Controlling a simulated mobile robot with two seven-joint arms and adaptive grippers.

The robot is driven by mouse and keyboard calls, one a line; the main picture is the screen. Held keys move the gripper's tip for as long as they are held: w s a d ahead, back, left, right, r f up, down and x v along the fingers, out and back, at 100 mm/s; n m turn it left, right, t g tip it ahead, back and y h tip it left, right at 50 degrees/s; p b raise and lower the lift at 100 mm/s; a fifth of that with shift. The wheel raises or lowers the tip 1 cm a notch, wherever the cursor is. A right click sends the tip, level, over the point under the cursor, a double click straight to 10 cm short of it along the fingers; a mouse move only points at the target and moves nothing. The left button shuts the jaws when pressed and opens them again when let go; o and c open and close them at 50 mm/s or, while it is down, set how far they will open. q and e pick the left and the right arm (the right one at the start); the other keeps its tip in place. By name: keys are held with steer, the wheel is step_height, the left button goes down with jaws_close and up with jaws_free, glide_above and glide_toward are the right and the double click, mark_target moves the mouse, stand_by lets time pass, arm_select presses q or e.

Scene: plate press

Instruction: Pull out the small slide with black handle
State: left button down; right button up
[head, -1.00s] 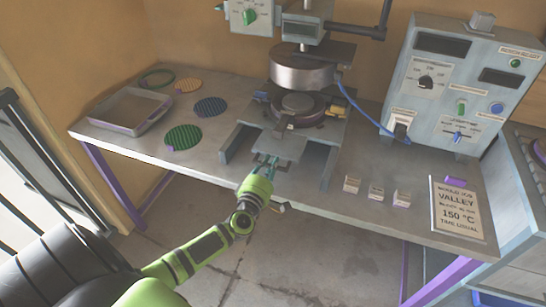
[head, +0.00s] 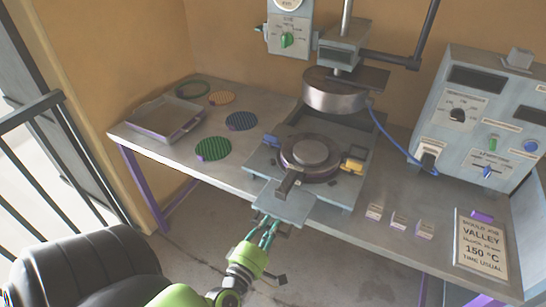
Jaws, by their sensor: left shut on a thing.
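The small slide (head: 290,208) is a flat grey plate with the round mould (head: 310,150) on the press bed behind it. It sticks out past the table's front edge, toward me. My left gripper (head: 269,228) is at the slide's front edge, its teal fingers shut on the black handle, which the fingers mostly hide. My right gripper is not in view.
The press head (head: 335,92) stands above and behind the mould. A tray (head: 163,123) and several round patterned discs (head: 213,149) lie at the left. Small blocks (head: 398,220), a sign (head: 481,247) and a control box (head: 470,115) are at the right.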

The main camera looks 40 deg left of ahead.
arm_select(q)
steer(key=c, duration=1.1)
jaws_free()
steer(key=shift+c, duration=0.2)
steer(key=shift+s, duration=0.1)
steer(key=v, duration=1.2)
steer(key=shift+d, duration=0.1)
